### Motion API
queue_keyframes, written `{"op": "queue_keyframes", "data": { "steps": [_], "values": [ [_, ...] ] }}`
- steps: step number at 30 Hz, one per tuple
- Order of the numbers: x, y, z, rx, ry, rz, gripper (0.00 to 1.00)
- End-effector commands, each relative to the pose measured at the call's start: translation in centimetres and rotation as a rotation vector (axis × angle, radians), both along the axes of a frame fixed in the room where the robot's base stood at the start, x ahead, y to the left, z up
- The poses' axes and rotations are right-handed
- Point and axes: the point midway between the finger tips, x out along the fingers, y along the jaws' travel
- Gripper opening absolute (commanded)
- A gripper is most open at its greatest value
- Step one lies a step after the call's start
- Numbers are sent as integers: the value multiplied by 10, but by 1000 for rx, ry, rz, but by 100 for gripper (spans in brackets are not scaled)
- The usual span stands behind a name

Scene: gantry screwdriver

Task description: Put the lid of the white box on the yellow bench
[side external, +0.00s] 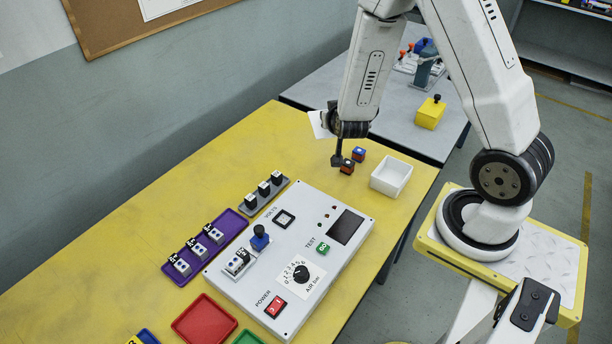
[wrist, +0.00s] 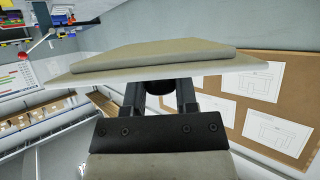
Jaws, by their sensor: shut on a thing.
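The white box (side external: 391,178) stands open, without a lid, on the far right part of the yellow bench (side external: 200,190). My gripper (wrist: 159,92) is shut on the lid's dark knob in the wrist view. The pale, stepped lid (wrist: 165,58) spans the picture beyond the fingers, with its inner side partly showing. In the side view, the lid (side external: 318,124) is a white tilted plate left of my wrist, partly hidden. It is held above the bench's far end, left of the box. My fingers are mostly hidden there.
Bare bench lies left of the far blocks. A grey table (side external: 330,85) stands behind.

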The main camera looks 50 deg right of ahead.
Motion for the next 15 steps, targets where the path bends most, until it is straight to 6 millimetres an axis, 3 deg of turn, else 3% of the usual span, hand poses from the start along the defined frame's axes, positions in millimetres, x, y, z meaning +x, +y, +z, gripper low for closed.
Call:
{"op": "queue_keyframes", "data": {
  "steps": [1,6,15],
  "values": [
    [-12,-16,-10,1,4,-81,0],
    [-53,-61,-33,0,3,-340,0],
    [-127,-108,-62,-1,0,-703,0]
  ]
}}
